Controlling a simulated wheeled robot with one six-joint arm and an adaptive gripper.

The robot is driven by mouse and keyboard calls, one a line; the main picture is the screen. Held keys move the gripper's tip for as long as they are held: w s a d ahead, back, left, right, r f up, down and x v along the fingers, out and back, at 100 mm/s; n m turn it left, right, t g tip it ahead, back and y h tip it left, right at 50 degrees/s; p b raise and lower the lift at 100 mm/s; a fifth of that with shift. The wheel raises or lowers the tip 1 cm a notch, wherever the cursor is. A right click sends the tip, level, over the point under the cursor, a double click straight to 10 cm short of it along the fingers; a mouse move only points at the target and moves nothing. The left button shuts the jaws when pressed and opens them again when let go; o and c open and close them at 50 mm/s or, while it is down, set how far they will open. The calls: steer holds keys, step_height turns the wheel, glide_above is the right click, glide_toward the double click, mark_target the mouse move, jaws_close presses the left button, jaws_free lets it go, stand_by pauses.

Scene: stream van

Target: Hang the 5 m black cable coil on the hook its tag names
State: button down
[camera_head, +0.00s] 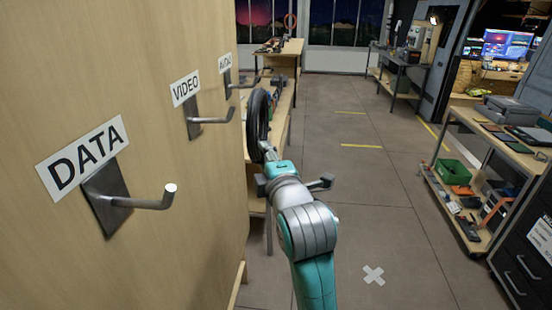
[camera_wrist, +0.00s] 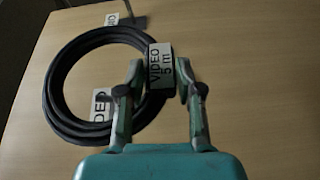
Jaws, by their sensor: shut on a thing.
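The black cable coil (camera_head: 257,122) hangs in my gripper (camera_head: 268,150), out from the wooden panel, in the head view. In the wrist view the coil (camera_wrist: 62,92) is a ring left of my gripper (camera_wrist: 160,80), which is shut on its right side. Its white tag (camera_wrist: 160,68) reads VIDEO 5 m. The VIDEO hook (camera_head: 210,121) sticks out under its VIDEO sign (camera_head: 185,89). In the wrist view a partly covered sign (camera_wrist: 101,103) shows through the ring. I cannot tell whether the coil touches any hook.
The DATA hook (camera_head: 140,202) is nearest on the panel (camera_head: 190,240), and the AUDIO hook (camera_head: 245,83) is farthest. A workbench (camera_head: 290,60) stands behind the coil. Shelves (camera_head: 480,140) line the right. The floor (camera_head: 380,200) between is clear.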

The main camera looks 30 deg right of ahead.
steer(key=w+a+f, duration=0.2)
steer(key=w+a, duration=0.3)
steer(key=a, duration=0.3)
steer(key=shift+w+f, duration=0.35)
steer(key=shift+f, duration=0.05)
stand_by(0.9)
steer(key=c, duration=0.7)
jaws_free()
steer(key=shift+s, duration=0.1)
